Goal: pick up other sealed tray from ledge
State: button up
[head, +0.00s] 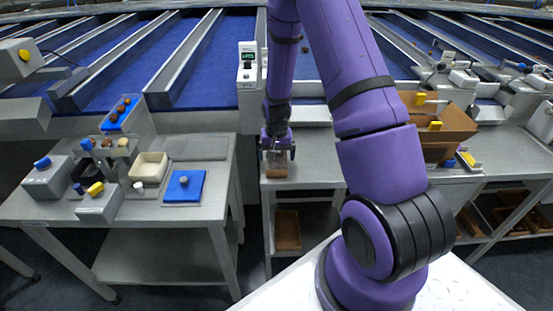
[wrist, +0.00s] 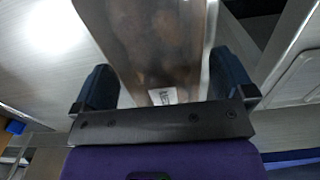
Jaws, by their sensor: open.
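A sealed tray (wrist: 155,45) with a clear, shiny cover and brownish contents lies between the two fingers of my gripper (wrist: 162,88) in the wrist view. A small white label shows at its near end. Gaps show between the tray and the fingers, so the gripper is open around it. In the head view my gripper (head: 278,155) points down over the metal ledge, with the brownish tray (head: 276,172) at its fingertips. The tray's far end is cut off in the wrist view.
A small display unit (head: 248,68) stands behind the ledge. A cardboard box (head: 445,128) sits to the right. The left table (head: 205,146) holds a blue pad (head: 184,187), a cream bin (head: 148,168) and small devices. A brown tray (head: 287,230) rests on the lower shelf.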

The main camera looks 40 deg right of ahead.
jog(key=shift+c, duration=0.5)
jog(key=c, duration=0.9)
jog(key=shift+o, duration=0.2)
jog(key=shift+r, duration=0.15)
